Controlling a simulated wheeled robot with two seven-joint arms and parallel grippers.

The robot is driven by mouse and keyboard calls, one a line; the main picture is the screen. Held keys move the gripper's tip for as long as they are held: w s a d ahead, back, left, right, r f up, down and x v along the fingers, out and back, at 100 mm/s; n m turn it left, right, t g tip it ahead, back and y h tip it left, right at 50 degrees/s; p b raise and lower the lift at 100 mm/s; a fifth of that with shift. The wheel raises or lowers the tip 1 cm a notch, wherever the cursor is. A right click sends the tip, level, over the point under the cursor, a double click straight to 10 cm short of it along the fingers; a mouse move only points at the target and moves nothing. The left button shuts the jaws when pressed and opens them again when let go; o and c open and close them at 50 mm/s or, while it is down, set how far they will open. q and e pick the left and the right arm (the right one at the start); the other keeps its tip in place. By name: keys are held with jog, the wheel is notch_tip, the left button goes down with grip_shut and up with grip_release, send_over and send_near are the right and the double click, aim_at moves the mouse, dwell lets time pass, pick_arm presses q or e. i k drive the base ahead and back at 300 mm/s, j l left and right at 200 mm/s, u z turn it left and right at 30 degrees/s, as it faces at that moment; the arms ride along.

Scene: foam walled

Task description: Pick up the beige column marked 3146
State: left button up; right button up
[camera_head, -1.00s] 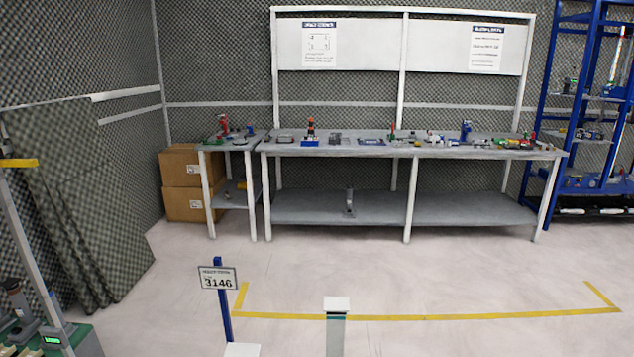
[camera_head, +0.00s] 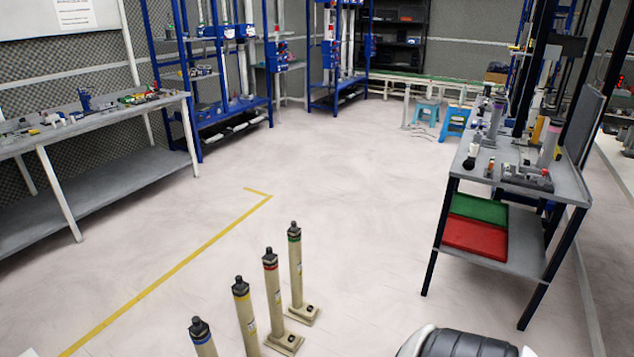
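Several beige columns with black tops stand in a row on the floor at the bottom of the head view. The farthest is a beige column with a green band (camera_head: 296,270). Nearer are a beige column with a red band (camera_head: 274,300) and one with a yellow band (camera_head: 247,320). The nearest beige column (camera_head: 205,346) is cut off by the bottom edge. The columns with green and red bands stand upright on beige feet. No marking 3146 can be read on any of them. Neither of my grippers is in view.
A grey workbench (camera_head: 100,180) stands at left. A dark-legged table (camera_head: 560,185) with tools, and red and green trays (camera_head: 475,237) on its lower shelf, stands at right. Blue racks (camera_head: 225,115) and blue stools (camera_head: 455,122) are behind. The middle floor is clear, with yellow tape (camera_head: 190,257).

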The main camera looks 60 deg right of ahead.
aim_at(303, 312)
jog(key=z, duration=1.65)
jog(key=i+l+u, duration=0.1)
jog(key=u, duration=0.3)
jog(key=i+l+u, duration=0.15)
jog(key=u, duration=0.3)
jog(key=i+l+u, duration=0.15)
jog(key=u, duration=0.25)
